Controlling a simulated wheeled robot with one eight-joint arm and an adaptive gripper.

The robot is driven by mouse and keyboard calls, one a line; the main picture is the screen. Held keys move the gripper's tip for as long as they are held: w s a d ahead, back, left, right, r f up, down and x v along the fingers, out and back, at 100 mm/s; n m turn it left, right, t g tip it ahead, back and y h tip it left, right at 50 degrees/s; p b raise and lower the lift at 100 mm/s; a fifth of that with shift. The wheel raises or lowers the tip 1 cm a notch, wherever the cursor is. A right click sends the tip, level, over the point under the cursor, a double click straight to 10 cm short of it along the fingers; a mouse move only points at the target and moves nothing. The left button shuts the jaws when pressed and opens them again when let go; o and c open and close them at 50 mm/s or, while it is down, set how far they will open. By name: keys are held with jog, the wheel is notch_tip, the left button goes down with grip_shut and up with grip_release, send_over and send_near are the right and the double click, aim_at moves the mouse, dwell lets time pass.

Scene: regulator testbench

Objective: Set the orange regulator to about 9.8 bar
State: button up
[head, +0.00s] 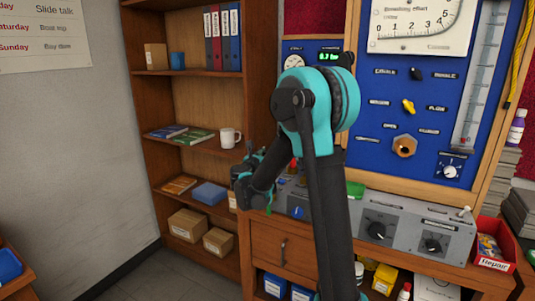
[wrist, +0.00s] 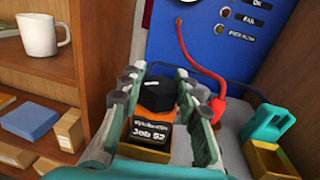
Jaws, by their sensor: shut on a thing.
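In the wrist view the orange regulator (wrist: 152,113) sits between my fingers, with a dark knob (wrist: 158,94) on top. My gripper (wrist: 168,92) is closed around the knob, one finger on each side; the exact contact is hard to see. A black label reading "Job 52" (wrist: 153,136) is in front of the regulator. In the head view my gripper (head: 252,180) is at the left end of the bench, and my arm hides the regulator. A round gauge (head: 293,62) and a green display (head: 328,57) are on the blue panel; I cannot read their values.
A red lead (wrist: 190,60) hangs from the blue panel close to my right finger. A teal block (wrist: 268,125) and a yellow tray (wrist: 268,160) are at right. A shelf with a white mug (wrist: 42,32) stands at left. Grey boxes with knobs (head: 376,230) line the bench.

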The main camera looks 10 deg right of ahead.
jog(key=o, duration=1.2)
jog(key=v, duration=1.2)
